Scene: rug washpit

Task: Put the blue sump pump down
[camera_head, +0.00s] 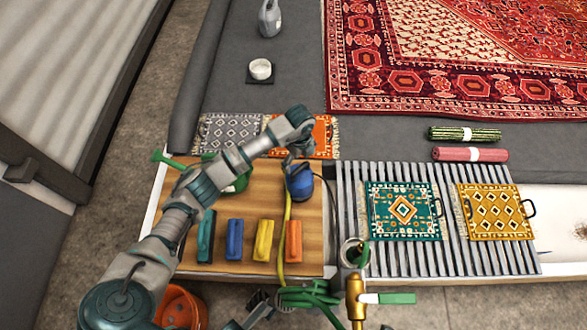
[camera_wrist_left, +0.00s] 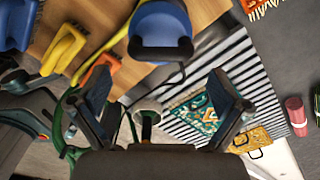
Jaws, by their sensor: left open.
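The blue sump pump (camera_head: 299,184) stands on the wooden board (camera_head: 262,208), near its right edge. A yellow hose (camera_head: 286,225) runs from it toward the board's front. My left gripper (camera_head: 301,150) is at the pump's far, upper side in the head view. In the left wrist view its two fingers (camera_wrist_left: 160,78) are wide apart with nothing between them, and the blue pump (camera_wrist_left: 160,28) shows beyond the fingertips. A dark jointed part (camera_head: 258,308) at the bottom of the head view may be my right gripper; its jaws cannot be made out.
Green, blue, yellow and orange brushes (camera_head: 235,239) line the board's front. A green can (camera_head: 232,178) is partly behind my arm. A slatted grate (camera_head: 350,205) with two small rugs lies right. A brass tap (camera_head: 355,297) and green hose (camera_head: 308,294) stand in front.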

